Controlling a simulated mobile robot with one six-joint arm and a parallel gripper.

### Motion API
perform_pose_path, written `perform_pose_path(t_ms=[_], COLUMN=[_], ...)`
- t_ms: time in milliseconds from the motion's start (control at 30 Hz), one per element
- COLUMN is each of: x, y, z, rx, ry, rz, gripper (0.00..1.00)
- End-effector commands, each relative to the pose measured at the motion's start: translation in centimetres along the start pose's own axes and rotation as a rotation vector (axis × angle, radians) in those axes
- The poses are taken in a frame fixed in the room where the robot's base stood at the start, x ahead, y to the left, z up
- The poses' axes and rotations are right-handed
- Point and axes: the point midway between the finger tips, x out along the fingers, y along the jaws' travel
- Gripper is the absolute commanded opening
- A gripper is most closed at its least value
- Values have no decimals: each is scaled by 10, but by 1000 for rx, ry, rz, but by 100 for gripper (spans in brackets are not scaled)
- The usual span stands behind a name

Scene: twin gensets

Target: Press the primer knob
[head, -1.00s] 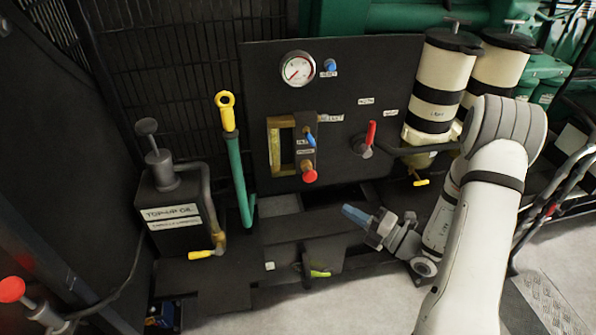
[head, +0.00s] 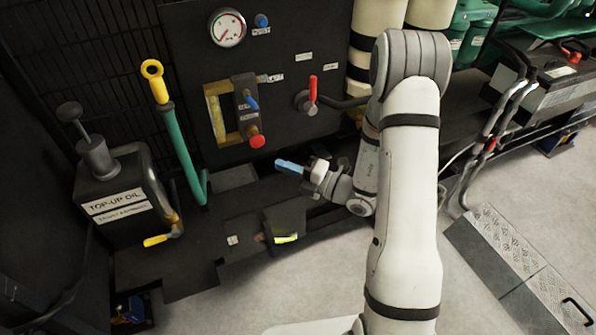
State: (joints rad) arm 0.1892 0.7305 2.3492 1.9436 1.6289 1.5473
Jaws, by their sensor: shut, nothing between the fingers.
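A red round knob (head: 257,141) sticks out low on a dark block fixed to the black panel (head: 285,45). It looks like the primer knob, but the small labels on the block are too blurred to read surely. My gripper (head: 287,166) is in front of the panel, a little below and to the right of the red knob in the picture. Its blue fingers are shut and empty and point left. A gap shows between the fingertips and the knob; its depth is hard to judge.
A green lever with a yellow ring (head: 180,130) and a top-up oil box (head: 121,192) stand at left. Pale floor (head: 230,303) is open in front.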

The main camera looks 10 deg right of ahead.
Motion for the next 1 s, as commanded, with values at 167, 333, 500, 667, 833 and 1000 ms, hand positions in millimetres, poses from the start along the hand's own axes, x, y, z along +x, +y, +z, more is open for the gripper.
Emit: perform_pose_path(t_ms=[167,333,500,667,833,1000], x=[39,58,67,69,68,74], y=[-1,0,0,0,0,1], z=[-2,17,26,28,28,33], rx=[-2,-2,-1,0,0,-1], ry=[5,0,0,0,0,0], rz=[2,2,1,1,1,1], gripper=[0,0,0,0,0,0])
